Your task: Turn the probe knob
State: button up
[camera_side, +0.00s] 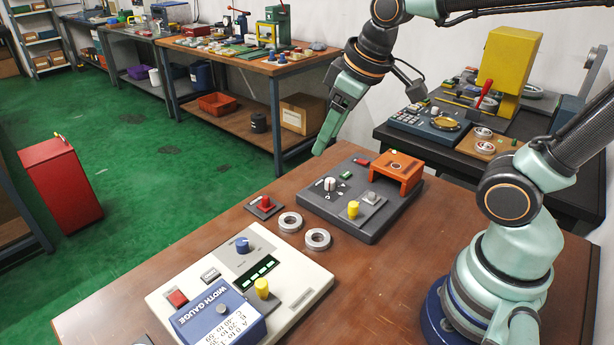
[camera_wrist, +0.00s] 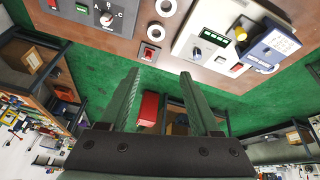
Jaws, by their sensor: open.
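No knob's probe label is readable, so I cannot tell which one is the probe knob. My gripper (camera_side: 320,150) hangs in the air above and behind the dark panel's far-left edge, apart from all knobs. In the wrist view its fingers (camera_wrist: 160,74) are spread and empty.
Two metal rings (camera_side: 290,222) (camera_side: 317,239) and a red switch (camera_side: 265,203) lie between the panels. An orange bridge (camera_side: 397,170) and yellow knob (camera_side: 353,208) rise from the dark panel. A blue box (camera_side: 220,312) stands on the white panel. Bare wood lies right of the rings.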

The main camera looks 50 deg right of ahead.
jog(key=w+a+f+n+g, duration=0.2)
jog(key=w+a+f+n, duration=0.1)
jog(key=w+a+n, duration=0.3)
jog(key=n+g, duration=0.2)
jog(key=n, duration=0.5)
send_near(242, 242)
jog(key=f, duration=0.8)
jog(key=shift+w+f, duration=0.3)
jog(key=shift+f, duration=0.1)
jog(key=shift+c, duration=0.3)
grip_shut()
